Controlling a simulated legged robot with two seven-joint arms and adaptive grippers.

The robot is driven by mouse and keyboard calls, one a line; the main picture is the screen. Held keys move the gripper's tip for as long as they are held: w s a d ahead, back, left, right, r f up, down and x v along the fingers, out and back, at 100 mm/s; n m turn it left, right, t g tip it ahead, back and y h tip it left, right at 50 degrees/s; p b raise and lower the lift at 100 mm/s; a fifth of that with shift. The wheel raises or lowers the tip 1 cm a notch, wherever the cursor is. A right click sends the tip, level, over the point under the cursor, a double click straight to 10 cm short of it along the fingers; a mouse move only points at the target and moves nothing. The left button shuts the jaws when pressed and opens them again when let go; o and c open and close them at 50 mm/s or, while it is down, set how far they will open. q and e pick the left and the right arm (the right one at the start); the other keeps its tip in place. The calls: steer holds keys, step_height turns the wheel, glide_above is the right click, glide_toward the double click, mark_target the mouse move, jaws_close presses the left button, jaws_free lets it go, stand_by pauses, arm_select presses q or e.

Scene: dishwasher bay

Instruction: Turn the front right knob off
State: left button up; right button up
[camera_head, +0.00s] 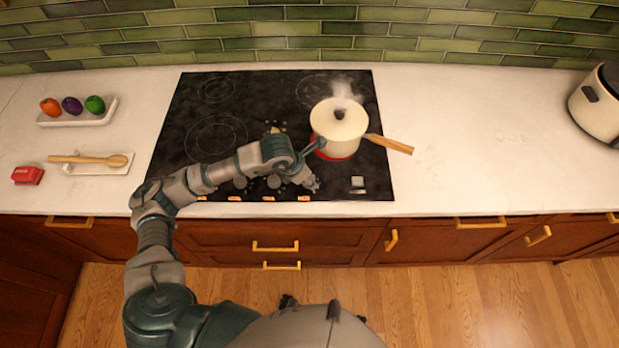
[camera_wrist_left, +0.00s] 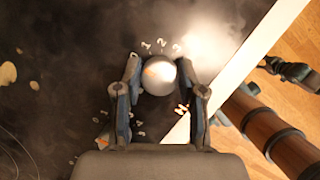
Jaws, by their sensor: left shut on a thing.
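The front right knob (camera_wrist_left: 158,76) is a round silver knob on the black cooktop (camera_head: 190,165), with numbers printed around it. It shows in the left wrist view between the fingers of my left gripper (camera_wrist_left: 159,88), which is shut on it. In the head view my left gripper (camera_head: 308,181) is at the rightmost knob position on the front edge, and it hides that knob. A white lidded pot (camera_head: 336,122) stands on the right front burner, which glows red at its rim. My right gripper cannot be made out.
A tray with three coloured vegetables (camera_head: 76,118), a wooden spoon (camera_head: 90,160) and a red item (camera_head: 28,175) are at the left. A white appliance (camera_head: 600,105) stands at far right.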

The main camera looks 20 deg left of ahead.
arm_select(q)
steer(key=shift+s+a+n+t+y+b, duration=0.15)
steer(key=shift+n+t+y+b, duration=0.2)
steer(key=shift+n, duration=0.95)
arm_select(e)
steer(key=shift+w+a+r, duration=0.15)
steer(key=shift+w+r, duration=0.1)
steer(key=shift+w, duration=0.25)
steer(key=shift+w+a+r, duration=0.1)
steer(key=shift+w+r, duration=0.15)
steer(key=shift+w, duration=0.2)
arm_select(q)
steer(key=o, duration=1.1)
steer(key=shift+f, duration=0.1)
arm_select(e)
steer(key=shift+w, duration=0.1)
steer(key=shift+r, duration=0.1)
arm_select(q)
steer(key=v, duration=1.1)
steer(key=shift+a+r, duration=0.1)
steer(key=shift+r, duration=0.35)
